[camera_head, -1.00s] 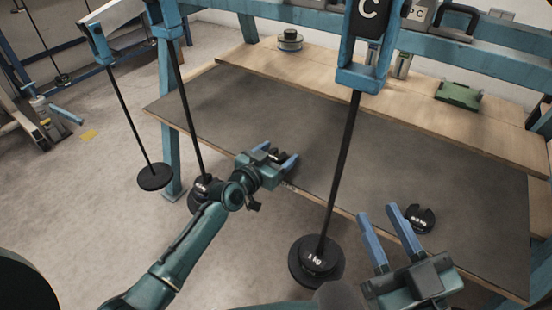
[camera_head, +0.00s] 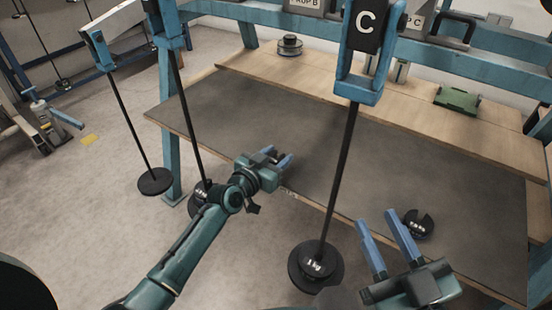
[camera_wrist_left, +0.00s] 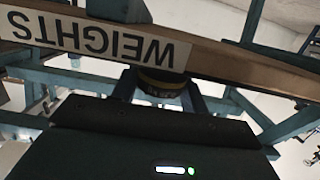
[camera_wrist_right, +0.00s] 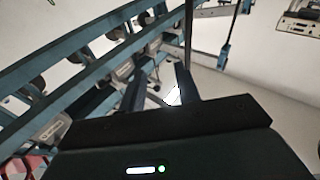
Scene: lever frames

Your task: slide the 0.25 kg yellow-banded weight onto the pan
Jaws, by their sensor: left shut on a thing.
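My left gripper (camera_head: 278,160) is over the front edge of the grey bench mat (camera_head: 330,150). In the left wrist view a dark round weight with a yellow band (camera_wrist_left: 160,84) sits between its fingers, and the gripper is shut on it. The head view does not show this weight clearly. A hanger below beam C carries a black pan with a "1 kg" weight (camera_head: 316,264) on it, right of my left gripper. Two more hanging pans are at the left, one empty-looking (camera_head: 155,182) and one partly hidden (camera_head: 195,200). My right gripper (camera_head: 376,215) is open and empty.
A dark slotted weight (camera_head: 418,224) lies on the mat beyond my right gripper. A round metal weight (camera_head: 289,45) and a green block (camera_head: 457,98) stand on the wooden shelf. Blue frame posts and hanger rods cross the space. The middle of the mat is clear.

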